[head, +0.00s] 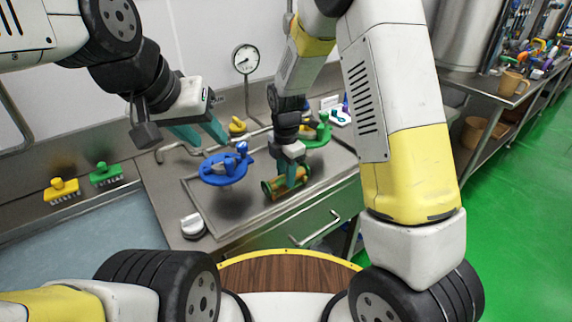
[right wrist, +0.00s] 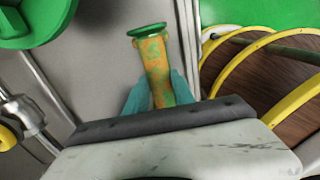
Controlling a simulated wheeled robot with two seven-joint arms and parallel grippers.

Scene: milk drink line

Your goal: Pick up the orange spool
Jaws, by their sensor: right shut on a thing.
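The orange spool (head: 276,189), an orange cylinder with green patches and green end flanges, lies at the front right of the metal worktop in the head view. My right gripper (head: 289,178) comes down from above and is shut on it. In the right wrist view the spool (right wrist: 155,62) sticks out between the teal fingers (right wrist: 160,98), its green flange at the far end; its near end is hidden. Whether it touches the worktop I cannot tell. My left gripper (head: 199,135) is open and empty above the back left of the worktop.
A blue valve wheel (head: 222,170) stands left of the spool, and a green one (head: 320,133) stands behind it. A white knob (head: 193,226) is at the front left. A dial gauge (head: 246,59) stands behind.

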